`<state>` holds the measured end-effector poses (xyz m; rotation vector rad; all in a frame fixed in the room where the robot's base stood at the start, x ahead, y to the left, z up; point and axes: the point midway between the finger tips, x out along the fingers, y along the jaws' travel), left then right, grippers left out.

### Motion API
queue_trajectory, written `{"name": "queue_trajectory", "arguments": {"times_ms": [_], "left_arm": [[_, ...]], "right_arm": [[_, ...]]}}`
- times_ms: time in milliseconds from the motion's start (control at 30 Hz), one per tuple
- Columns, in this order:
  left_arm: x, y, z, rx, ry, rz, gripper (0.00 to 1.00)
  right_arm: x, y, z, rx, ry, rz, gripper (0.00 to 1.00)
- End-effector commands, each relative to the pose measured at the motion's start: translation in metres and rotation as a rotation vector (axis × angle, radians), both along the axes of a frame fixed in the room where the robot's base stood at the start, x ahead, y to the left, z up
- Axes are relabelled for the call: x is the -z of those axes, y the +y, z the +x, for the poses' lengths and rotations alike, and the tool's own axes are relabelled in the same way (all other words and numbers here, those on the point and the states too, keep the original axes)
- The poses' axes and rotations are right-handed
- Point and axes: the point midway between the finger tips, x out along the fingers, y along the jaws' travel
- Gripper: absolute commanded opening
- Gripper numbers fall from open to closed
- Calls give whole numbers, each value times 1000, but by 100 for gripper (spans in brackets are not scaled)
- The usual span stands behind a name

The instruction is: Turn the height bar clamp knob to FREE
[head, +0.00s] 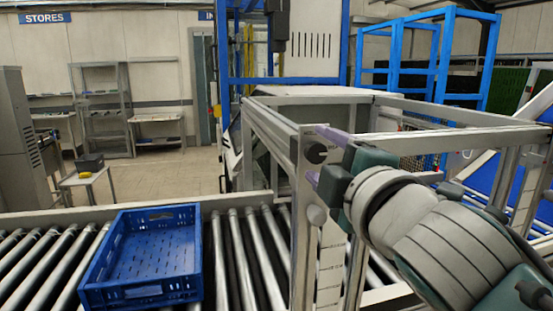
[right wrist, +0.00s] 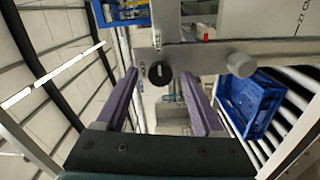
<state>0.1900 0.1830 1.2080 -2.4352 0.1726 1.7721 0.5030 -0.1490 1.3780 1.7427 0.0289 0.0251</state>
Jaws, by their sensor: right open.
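The clamp knob (head: 316,153) is a small round black knob on a grey plate at the corner post of the metal frame in the head view. In the right wrist view the dark knob (right wrist: 159,74) shows between the fingertips. Its pointer and markings are too small to read. My right gripper (head: 323,157) is open, its purple fingers on either side of the knob's line. In the right wrist view both fingers of the gripper (right wrist: 160,75) look apart from the knob. I cannot tell how deep they reach. My left gripper is not in view.
A grey round handle (head: 316,215) sits below the knob on the post. The grey frame (head: 270,125) spans the roller conveyor (head: 240,250). A blue crate (head: 192,270) stands on the rollers to the left. Bars surround my right arm.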

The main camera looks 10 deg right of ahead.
Motion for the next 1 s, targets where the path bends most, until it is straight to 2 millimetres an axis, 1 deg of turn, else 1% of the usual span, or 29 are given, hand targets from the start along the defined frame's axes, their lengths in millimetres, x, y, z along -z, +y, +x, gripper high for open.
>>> {"name": "queue_trajectory", "arguments": {"times_ms": [167,400,600,767,1000], "left_arm": [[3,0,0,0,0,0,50],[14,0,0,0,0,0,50],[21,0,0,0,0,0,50],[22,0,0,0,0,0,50],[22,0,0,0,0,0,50]], "right_arm": [[2,-1,-15,-1,1,-1,70],[4,-2,-58,-1,2,0,70],[3,-3,-87,0,1,0,70],[1,-3,-98,0,1,0,70],[0,-3,-99,0,0,0,70]]}}
